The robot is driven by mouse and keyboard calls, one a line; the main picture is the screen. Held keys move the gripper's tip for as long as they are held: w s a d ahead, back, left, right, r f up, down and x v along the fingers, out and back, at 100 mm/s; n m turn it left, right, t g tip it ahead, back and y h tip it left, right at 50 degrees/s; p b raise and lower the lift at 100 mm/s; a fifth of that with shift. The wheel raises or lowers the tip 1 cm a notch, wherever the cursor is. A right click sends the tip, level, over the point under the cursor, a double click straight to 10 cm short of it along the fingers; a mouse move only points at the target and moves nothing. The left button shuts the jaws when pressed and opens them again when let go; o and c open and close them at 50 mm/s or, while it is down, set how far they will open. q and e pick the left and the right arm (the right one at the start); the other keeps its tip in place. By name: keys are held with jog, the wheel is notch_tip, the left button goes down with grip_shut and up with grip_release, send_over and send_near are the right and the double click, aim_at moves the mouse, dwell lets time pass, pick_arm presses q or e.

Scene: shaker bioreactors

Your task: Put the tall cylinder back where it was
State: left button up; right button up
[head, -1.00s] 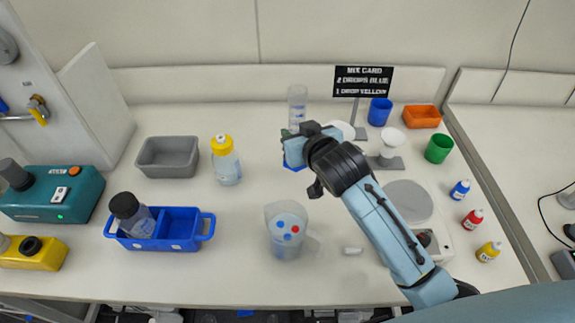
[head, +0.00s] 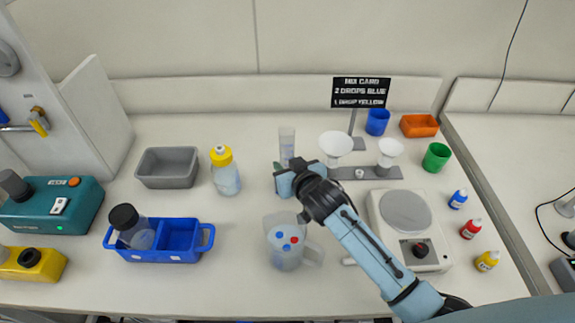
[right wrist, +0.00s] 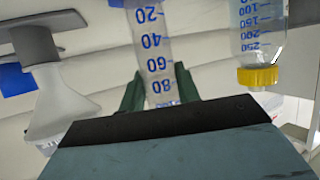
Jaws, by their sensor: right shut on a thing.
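The tall cylinder (head: 287,143) is a clear, slim graduated tube with blue markings. It stands roughly upright in my right gripper (head: 284,178), left of the white funnels. In the right wrist view the tube (right wrist: 155,45) with its blue numbers sits between the two dark green fingers (right wrist: 158,92), which are shut on it. The gripper hides its lower part in the head view, so I cannot tell whether its base touches the table. My left gripper is not in view.
A yellow-capped bottle (head: 226,173) stands left of the cylinder. A funnel rack (head: 385,172) is to the right. A clear jug (head: 285,246) is in front, near my right arm. A grey bin (head: 167,168) and blue caddy (head: 160,240) stand left. The hotplate (head: 408,235) is at right.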

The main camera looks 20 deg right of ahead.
jog(key=shift+f, duration=0.1)
jog(key=o, duration=1.1)
jog(key=shift+c, duration=0.2)
jog(key=shift+s+r, duration=0.2)
jog(key=shift+r, duration=0.05)
jog(key=v, duration=0.7)
